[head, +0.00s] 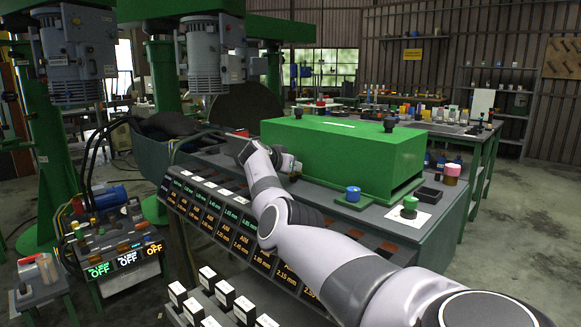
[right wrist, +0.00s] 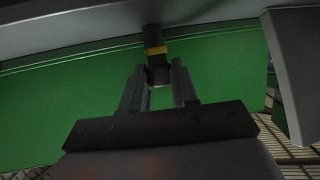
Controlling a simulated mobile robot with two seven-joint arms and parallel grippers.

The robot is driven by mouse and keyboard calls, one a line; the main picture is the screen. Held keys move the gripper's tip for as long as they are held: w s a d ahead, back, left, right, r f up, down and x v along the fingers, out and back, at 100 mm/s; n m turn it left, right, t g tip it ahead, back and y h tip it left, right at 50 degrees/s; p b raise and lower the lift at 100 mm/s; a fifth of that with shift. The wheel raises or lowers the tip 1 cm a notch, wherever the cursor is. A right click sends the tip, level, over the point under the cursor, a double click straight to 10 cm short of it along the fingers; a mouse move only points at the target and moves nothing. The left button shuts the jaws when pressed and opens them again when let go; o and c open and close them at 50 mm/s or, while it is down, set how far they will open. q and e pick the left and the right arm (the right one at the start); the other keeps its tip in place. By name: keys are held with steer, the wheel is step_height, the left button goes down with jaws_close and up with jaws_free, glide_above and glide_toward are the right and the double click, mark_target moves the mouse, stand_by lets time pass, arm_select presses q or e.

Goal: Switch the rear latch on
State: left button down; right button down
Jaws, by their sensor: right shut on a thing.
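In the right wrist view, a dark cylindrical latch post with a yellow band (right wrist: 155,50) stands out against a green panel. I cannot tell from its looks whether this is the rear latch, or whether it is on or off. My right gripper (right wrist: 158,74) is shut on the lower dark end of the post, one finger on each side. In the head view, my right arm reaches from the lower right to the left end of the green box (head: 355,150). The right gripper's tips (head: 294,166) lie close against that end, and the post is hidden there. My left gripper is out of view.
A blue-topped knob (head: 353,194) and a green knob on a white plate (head: 409,205) stand in front of the box. A sloped panel of labelled bins (head: 215,215) lies below my arm. A control box with "OFF" displays (head: 125,258) stands at left. The floor at right is clear.

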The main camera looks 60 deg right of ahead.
steer(key=c, duration=1.1)
jaws_free()
steer(key=shift+f, duration=0.1)
steer(key=shift+c, duration=0.2)
steer(key=shift+a, duration=0.1)
steer(key=shift+v, duration=3.5)
